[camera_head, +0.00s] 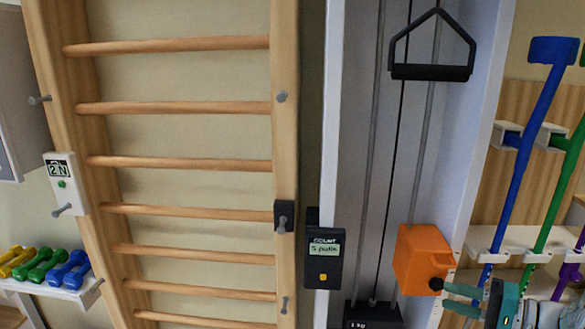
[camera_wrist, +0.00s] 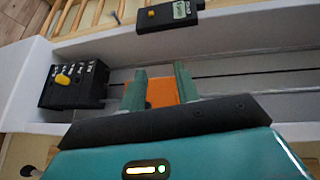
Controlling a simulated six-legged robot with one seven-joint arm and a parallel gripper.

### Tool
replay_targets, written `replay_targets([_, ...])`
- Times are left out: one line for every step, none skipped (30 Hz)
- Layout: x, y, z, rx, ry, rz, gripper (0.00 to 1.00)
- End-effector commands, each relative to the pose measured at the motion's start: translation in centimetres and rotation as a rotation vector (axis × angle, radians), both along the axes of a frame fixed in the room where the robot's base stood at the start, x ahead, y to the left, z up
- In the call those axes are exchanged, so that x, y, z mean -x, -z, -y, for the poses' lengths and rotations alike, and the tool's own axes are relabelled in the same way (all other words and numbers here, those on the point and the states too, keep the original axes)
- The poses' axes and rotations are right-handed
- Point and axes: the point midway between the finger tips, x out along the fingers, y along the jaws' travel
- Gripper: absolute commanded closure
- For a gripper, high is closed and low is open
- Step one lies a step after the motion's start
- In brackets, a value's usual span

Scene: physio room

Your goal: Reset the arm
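My gripper (camera_head: 444,296) is at the lower right of the head view, its green fingers pointing left at an orange block (camera_head: 420,258) with a black knob (camera_head: 436,284). The fingers are spread apart. In the wrist view my gripper (camera_wrist: 159,74) shows both fingertips, with the orange block (camera_wrist: 161,92) visible in the gap between them. I see nothing held. Whether a fingertip touches the knob, I cannot tell.
Wooden wall bars (camera_head: 180,163) stand at the left. A white pulley column holds cables, a hanging black handle (camera_head: 431,72) and a counter box (camera_head: 323,258). A black weight block (camera_wrist: 73,84) is near my gripper. Crutches (camera_head: 520,160) hang at right; dumbbells (camera_head: 44,266) lie far left.

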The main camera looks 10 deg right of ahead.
Motion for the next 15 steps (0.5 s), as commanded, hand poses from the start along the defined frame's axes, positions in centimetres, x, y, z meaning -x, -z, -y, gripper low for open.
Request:
replay_targets([-0.8,-0.3,-3.4,0.05,-0.075,-0.066,0.68])
replay_targets([-1.0,-0.3,-5.2,0.08,-0.112,-0.11,0.68])
replay_targets([-1.1,-0.2,-7.5,0.122,-0.159,-0.166,0.68])
replay_targets([-1.0,-0.1,-9.1,0.158,-0.192,-0.205,0.68])
replay_targets([-0.9,-0.1,-10.6,0.194,-0.22,-0.244,0.68])
replay_targets([-0.7,0.1,-12.5,0.246,-0.258,-0.29,0.68])
replay_targets([-0.4,0.2,-13.9,0.287,-0.284,-0.324,0.68])
replay_targets([-0.1,0.3,-15.2,0.328,-0.307,-0.355,0.68])
replay_targets([0.4,0.4,-16.8,0.388,-0.336,-0.39,0.68])
replay_targets([0.8,0.5,-17.9,0.435,-0.354,-0.415,0.68])
replay_targets([1.3,0.6,-18.9,0.482,-0.37,-0.437,0.68])
replay_targets([1.9,0.7,-20.1,0.546,-0.388,-0.462,0.68])
replay_targets([2.4,0.7,-20.9,0.595,-0.401,-0.477,0.68])
replay_targets([2.9,0.8,-21.7,0.645,-0.409,-0.49,0.68])
replay_targets([3.5,0.8,-22.6,0.713,-0.418,-0.502,0.68])
